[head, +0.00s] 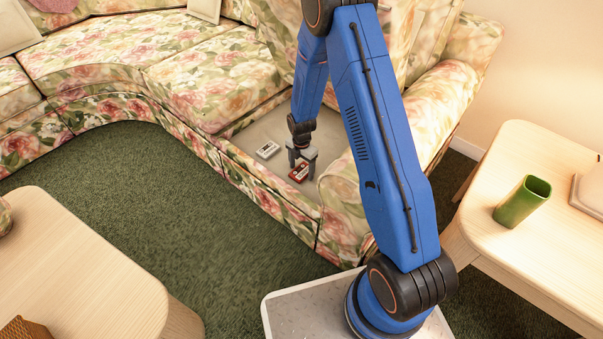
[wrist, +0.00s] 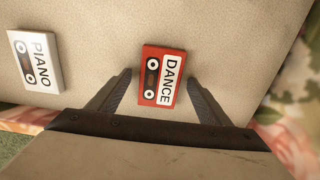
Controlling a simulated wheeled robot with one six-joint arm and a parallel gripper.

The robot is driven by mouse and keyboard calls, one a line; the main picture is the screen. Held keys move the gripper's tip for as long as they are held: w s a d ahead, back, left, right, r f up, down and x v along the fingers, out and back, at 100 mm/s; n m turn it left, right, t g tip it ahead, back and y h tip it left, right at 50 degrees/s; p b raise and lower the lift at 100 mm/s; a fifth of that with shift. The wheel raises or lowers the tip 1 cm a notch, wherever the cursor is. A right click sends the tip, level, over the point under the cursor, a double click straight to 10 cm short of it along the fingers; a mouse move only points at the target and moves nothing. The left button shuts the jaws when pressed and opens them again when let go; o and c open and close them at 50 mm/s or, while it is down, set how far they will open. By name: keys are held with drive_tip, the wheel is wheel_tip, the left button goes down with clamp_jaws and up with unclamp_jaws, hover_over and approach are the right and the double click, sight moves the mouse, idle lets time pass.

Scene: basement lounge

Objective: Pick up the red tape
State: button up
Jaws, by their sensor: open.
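The red tape (wrist: 147,76) is a red cassette with a white label reading DANCE. It lies flat on the beige sofa seat base, and it also shows in the head view (head: 298,173). My gripper (wrist: 160,84) is open, with one finger to the left of the red tape and one to the right in the wrist view. In the head view my gripper (head: 301,164) is over the tape and partly covers it.
A white cassette (wrist: 35,61) labelled PIANO lies to the left on the same beige surface (wrist: 105,30). The floral sofa (head: 215,85) surrounds this spot. A wooden table (head: 75,265) is at lower left. Another table (head: 530,150) on the right holds a green cup (head: 520,205).

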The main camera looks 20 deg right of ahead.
drive_tip(key=c, duration=1.1)
drive_tip(key=shift+c, duration=0.2)
